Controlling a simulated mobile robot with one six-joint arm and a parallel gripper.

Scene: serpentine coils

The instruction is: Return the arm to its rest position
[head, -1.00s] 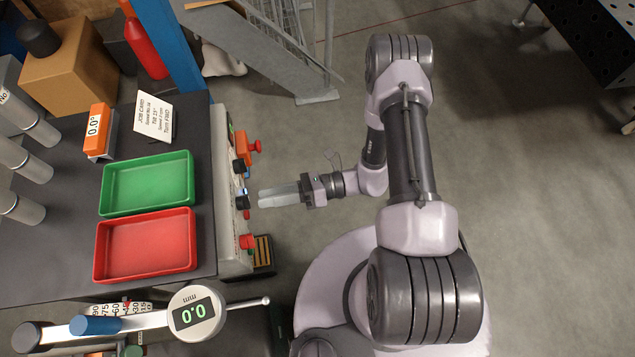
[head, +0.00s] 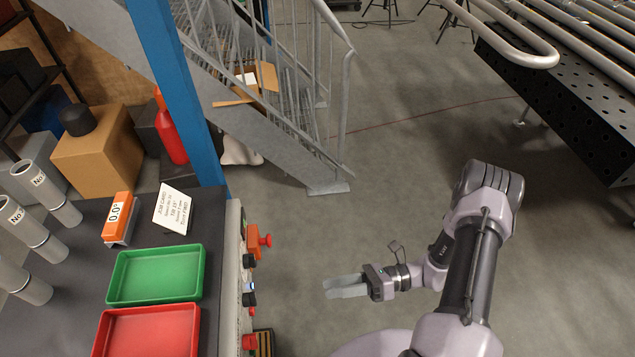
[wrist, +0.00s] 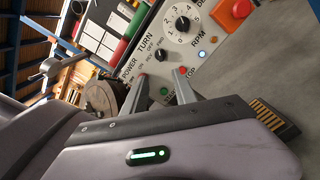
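My gripper (head: 334,287) is at the end of my arm, out over the bare floor to the right of the bench. Its pale fingers point left toward the control panel (head: 237,270) on the bench's side, with a clear gap between them and it. In the wrist view the two fingers of my gripper (wrist: 161,78) stand apart with nothing held between them. Beyond them the panel (wrist: 205,52) shows a round RPM dial (wrist: 183,24), a small black TURN knob (wrist: 161,55) and a red button (wrist: 235,10).
A green tray (head: 157,275) and a red tray (head: 150,332) lie on the bench (head: 75,300). A blue post (head: 172,90) and metal stairs (head: 265,110) stand behind. A dark perforated table (head: 570,110) is at upper right. The floor (head: 400,190) between is clear.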

